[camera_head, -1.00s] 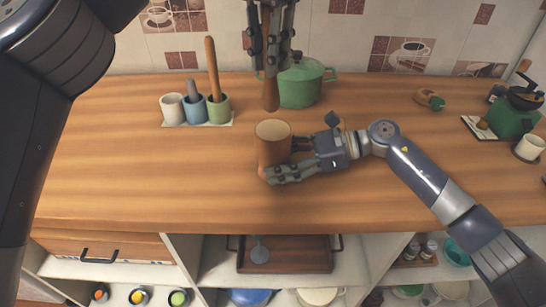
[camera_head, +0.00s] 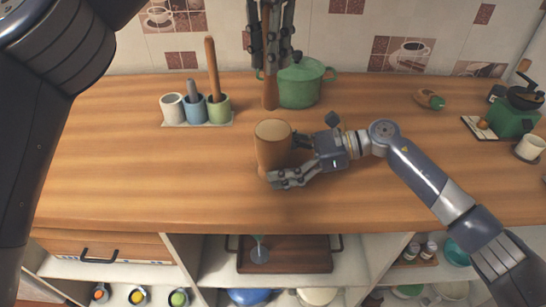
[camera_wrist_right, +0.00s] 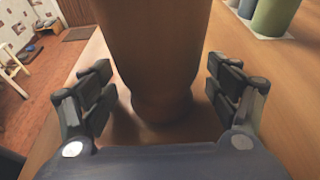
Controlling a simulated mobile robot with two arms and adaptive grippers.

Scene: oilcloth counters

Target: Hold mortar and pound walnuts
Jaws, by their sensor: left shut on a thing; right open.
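The wooden mortar (camera_head: 272,152) stands upright on the counter, left of the middle. Its top looks pale, and no walnuts can be made out in it. My right gripper (camera_head: 284,162) is at its right side, open, with its fingers spread at the mortar's sides. In the right wrist view the mortar (camera_wrist_right: 155,50) stands between the two open fingers (camera_wrist_right: 165,95), with gaps on both sides. My left gripper (camera_head: 270,50) is shut on a wooden pestle (camera_head: 270,95), held upright behind the mortar. The pestle's upper part is hidden by the fingers.
A green pot (camera_head: 300,86) stands close behind and right of the pestle. A green grinder (camera_head: 514,120) and a white cup (camera_head: 530,148) are at the far right. The counter's front left is clear.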

